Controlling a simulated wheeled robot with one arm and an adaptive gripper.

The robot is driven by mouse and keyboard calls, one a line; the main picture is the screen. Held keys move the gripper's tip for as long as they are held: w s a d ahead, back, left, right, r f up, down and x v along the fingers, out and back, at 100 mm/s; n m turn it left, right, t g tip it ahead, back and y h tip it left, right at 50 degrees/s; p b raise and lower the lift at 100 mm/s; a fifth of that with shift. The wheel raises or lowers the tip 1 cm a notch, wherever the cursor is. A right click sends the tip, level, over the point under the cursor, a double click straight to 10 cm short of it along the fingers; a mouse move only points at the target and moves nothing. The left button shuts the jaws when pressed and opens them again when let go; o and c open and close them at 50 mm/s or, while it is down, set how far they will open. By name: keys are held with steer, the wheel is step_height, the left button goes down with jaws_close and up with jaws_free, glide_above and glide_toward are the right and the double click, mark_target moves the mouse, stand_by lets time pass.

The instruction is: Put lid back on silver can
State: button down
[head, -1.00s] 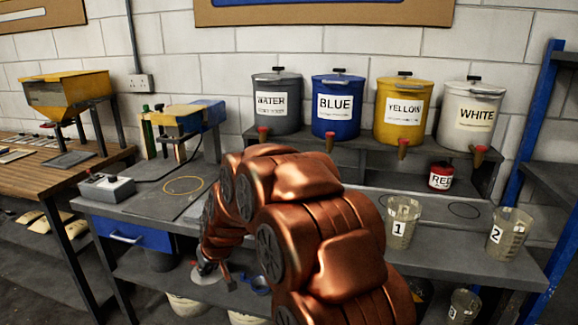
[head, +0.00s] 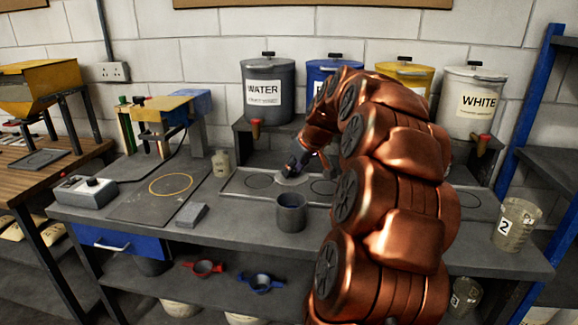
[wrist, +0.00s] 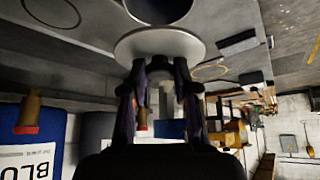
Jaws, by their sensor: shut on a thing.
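An open silver-grey can (head: 291,214) stands upright on the bench, its dark mouth facing up. My gripper (head: 301,163) is behind it in the head view, above the bench, shut on a round silver lid (head: 291,179). In the wrist view, my gripper (wrist: 159,72) has both fingers closed around the middle of the lid (wrist: 160,46). The can's dark mouth (wrist: 158,10) shows just past the lid's edge there. The lid looks apart from the can in the head view; their height gap is hard to tell.
The water drum (head: 268,92) and white drum (head: 472,100) stand on the raised rack with other drums. A small bottle (head: 221,163), a grey block (head: 192,214) and beaker 2 (head: 515,224) are on the bench. Red (head: 203,267) and blue (head: 262,282) clamps lie below.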

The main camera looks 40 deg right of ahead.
mark_target(295, 179)
steer(key=shift+f, duration=2)
steer(key=shift+f+b, duration=0.95)
steer(key=shift+f, duration=0.2)
steer(key=shift+s+b, duration=0.1)
steer(key=shift+b, duration=0.65)
steer(key=shift+f+b, duration=0.2)
steer(key=shift+b, duration=0.5)
stand_by(0.6)
stand_by(0.5)
steer(key=shift+c, duration=1.5)
jaws_free()
steer(key=shift+r, duration=0.2)
